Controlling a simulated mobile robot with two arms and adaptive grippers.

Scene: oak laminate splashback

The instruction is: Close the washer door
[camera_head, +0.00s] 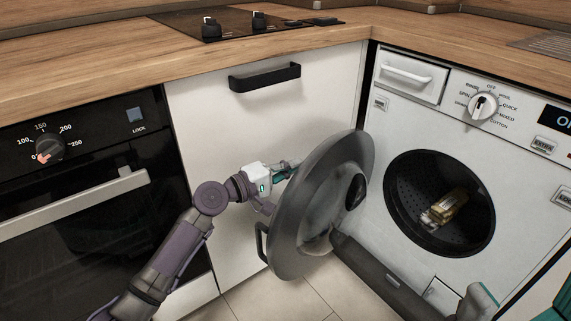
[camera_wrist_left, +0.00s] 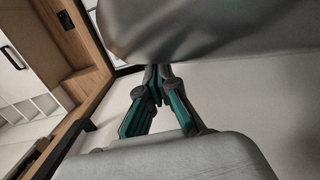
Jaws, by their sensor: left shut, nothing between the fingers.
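The washer door (camera_head: 312,225) is a round grey disc that stands swung wide open, to the left of the washer's dark round opening (camera_head: 402,215). A dark handle (camera_head: 262,243) shows on its left edge. My left gripper (camera_head: 293,166) is at the door's upper left edge, its tips partly hidden by the door. In the left wrist view the fingers (camera_wrist_left: 157,82) are shut together with nothing between them, close under the grey door (camera_wrist_left: 220,28); I cannot tell whether they touch it.
The washer (camera_head: 405,120) stands on the right, with a yellowish item (camera_head: 447,207) inside its drum. A white cabinet (camera_head: 225,125) with a black handle is behind my left gripper. An oven (camera_head: 90,215) is on the left. A wooden counter (camera_head: 130,62) runs above.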

